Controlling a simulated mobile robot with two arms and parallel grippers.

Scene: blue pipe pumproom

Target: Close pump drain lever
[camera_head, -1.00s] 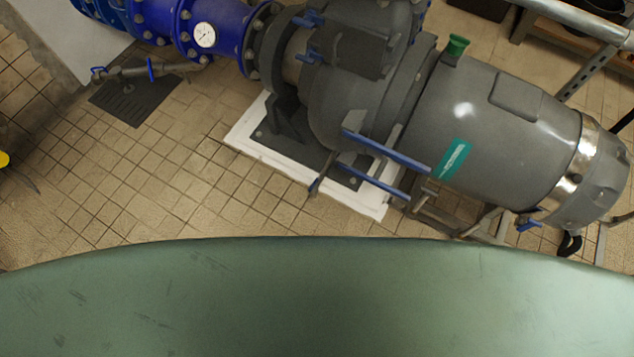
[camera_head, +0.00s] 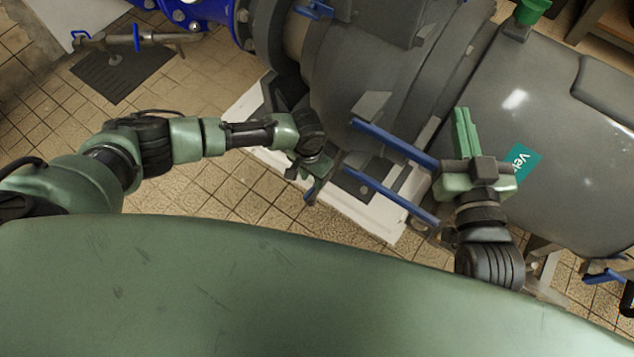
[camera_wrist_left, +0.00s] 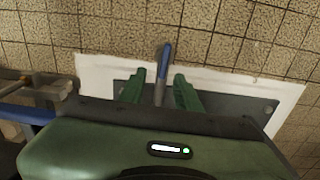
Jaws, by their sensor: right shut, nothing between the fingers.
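A small lever with a blue handle and a grey metal stem (camera_wrist_left: 164,60) stands between the fingertips of my left gripper (camera_wrist_left: 159,78) in the left wrist view. The fingers are apart, with a gap on each side of the stem, so this gripper is open around the lever and not clamped on it. In the head view my left gripper (camera_head: 312,185) is low in front of the pump (camera_head: 370,75), over its base, and hides the lever there. My right gripper (camera_head: 463,135) is shut and empty, pointing up in front of the pump's motor body.
Two long blue bars (camera_head: 394,143) (camera_head: 392,194) stick out from the pump between my grippers. The grey pump base plate sits on a white plinth (camera_head: 385,224). A floor drain grate (camera_head: 118,70) lies at the upper left. The tiled floor (camera_head: 215,185) is clear.

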